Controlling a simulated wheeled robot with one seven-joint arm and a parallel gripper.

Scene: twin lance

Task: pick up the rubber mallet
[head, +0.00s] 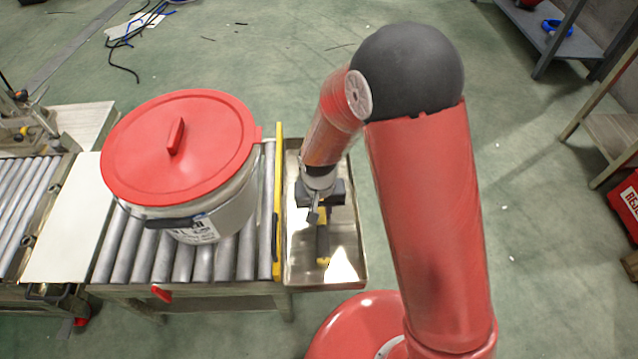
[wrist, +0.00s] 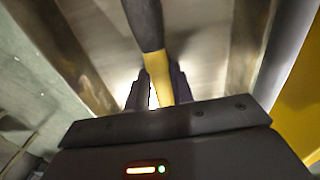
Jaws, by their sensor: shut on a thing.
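The rubber mallet (head: 322,242) shows as a yellow-and-black handle in a shallow metal tray (head: 345,230). My gripper (head: 315,212) is over the tray, pointing down. In the wrist view my gripper (wrist: 159,88) is shut on the yellow part of the handle, one finger on each side. The mallet's head cannot be made out. I cannot tell whether the mallet touches the tray floor.
A large metal pot (head: 232,208) with a red lid (head: 205,150) stands on the roller conveyor (head: 150,262) left of the tray. A yellow rail (head: 278,200) runs between them. The tray has raised walls. Open floor lies behind.

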